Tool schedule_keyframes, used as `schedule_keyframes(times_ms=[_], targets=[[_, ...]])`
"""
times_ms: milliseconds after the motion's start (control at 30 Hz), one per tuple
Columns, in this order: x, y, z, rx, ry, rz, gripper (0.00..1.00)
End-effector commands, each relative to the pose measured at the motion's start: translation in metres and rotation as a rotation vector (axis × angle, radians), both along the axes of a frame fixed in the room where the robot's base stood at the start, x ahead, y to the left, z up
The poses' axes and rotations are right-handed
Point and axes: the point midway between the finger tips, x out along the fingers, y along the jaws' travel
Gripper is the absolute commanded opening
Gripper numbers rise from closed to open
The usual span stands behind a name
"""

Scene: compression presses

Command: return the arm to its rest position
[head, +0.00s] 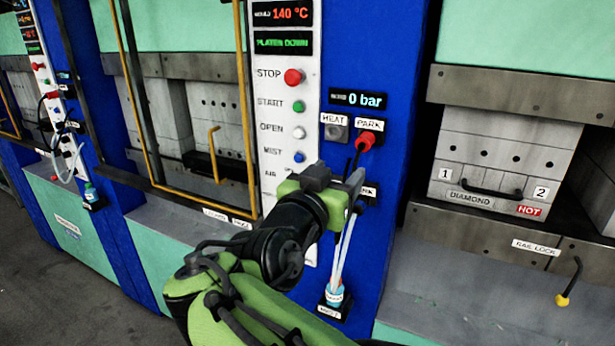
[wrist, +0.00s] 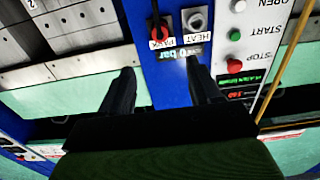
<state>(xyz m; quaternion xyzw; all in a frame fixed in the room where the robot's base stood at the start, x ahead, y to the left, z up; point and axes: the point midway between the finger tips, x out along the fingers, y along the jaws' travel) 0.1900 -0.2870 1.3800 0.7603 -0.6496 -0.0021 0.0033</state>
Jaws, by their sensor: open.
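My gripper (head: 349,184) is at the end of my green and black arm, in front of the blue press column, below the red connector in the PARK socket. In the wrist view, which is upside down, the two dark fingers of my gripper (wrist: 158,90) stand apart with nothing held between them. Beyond the fingertips are the blue column and the PARK and HEAT sockets. In the head view my wrist hides part of the lower control panel, and the fingers are seen only in part.
The control panel (head: 285,120) carries red, green, white and blue buttons. A red connector (head: 366,141) sits at PARK, beside the empty-looking HEAT socket (head: 335,130). A labelled bottle (head: 335,295) stands low on the column. A mould (head: 490,165) marked HOT and a yellow-tipped lever (head: 563,298) are at right.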

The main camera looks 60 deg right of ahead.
Motion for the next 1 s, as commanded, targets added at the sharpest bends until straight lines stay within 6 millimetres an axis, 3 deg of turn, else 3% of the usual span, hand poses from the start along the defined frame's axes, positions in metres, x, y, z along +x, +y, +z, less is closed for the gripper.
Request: schedule_keyframes(times_ms=[467, 567, 667, 767, 900, 1000], targets=[[0.001, 0.0, -0.001, 0.005, 0.001, 0.004, 0.63], [0.011, 0.01, -0.022, 0.105, 0.022, 0.079, 0.63], [0.036, 0.051, -0.073, 0.333, 0.118, 0.29, 0.63], [0.051, 0.121, -0.125, 0.552, 0.298, 0.576, 0.63], [0.033, 0.221, -0.173, 0.721, 0.603, 0.964, 0.63], [0.008, 0.265, -0.19, 0.756, 0.778, 1.159, 0.63]])
